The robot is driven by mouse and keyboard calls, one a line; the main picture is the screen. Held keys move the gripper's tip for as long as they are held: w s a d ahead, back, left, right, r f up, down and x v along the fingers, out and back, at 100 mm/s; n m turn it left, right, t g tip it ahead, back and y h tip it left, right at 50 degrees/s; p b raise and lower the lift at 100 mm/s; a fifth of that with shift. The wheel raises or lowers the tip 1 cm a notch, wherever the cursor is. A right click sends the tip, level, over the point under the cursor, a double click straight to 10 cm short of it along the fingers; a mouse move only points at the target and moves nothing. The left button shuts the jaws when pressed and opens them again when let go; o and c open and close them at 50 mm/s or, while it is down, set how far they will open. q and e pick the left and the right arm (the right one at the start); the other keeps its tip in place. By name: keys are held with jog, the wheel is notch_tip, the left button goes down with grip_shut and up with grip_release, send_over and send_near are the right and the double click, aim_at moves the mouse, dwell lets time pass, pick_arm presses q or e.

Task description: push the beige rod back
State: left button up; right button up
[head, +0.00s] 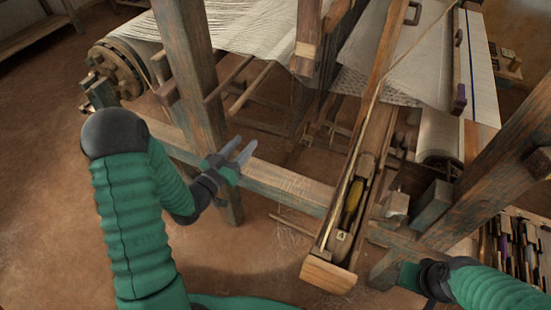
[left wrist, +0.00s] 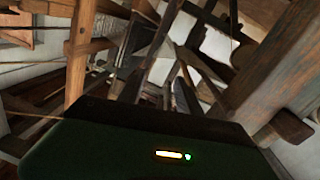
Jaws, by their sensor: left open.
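A thin beige rod (head: 338,197) runs lengthwise along the long wooden batten beam, beside the shuttle box (head: 352,205). Other pale slender bars (head: 250,88) sit under the cloth, so I cannot be sure which one is the task's rod. My left gripper (head: 241,153) is open and empty, in front of the loom's lower rail and right of the thick left post. It is well left of the batten and apart from it. My right gripper (head: 412,276) is low at the right, partly seen; its jaws are unclear.
A thick post (head: 190,70) and the lower rail (head: 290,188) stand close to my left gripper. White cloth (head: 250,28) stretches above. A yellow-wound shuttle (head: 352,203) lies in the box. A tray of tools (head: 515,245) is at right. Bare floor (head: 50,210) is free at left.

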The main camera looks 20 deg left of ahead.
pick_arm(q)
jog(key=s+d+f+p, duration=0.2)
jog(key=s+d+p, duration=0.1)
jog(key=d+p, duration=0.6)
jog(key=d, duration=0.3)
jog(key=shift+s+f+g+p, duration=0.2)
jog(key=shift+s+g+p, duration=0.1)
jog(key=shift+g, duration=0.1)
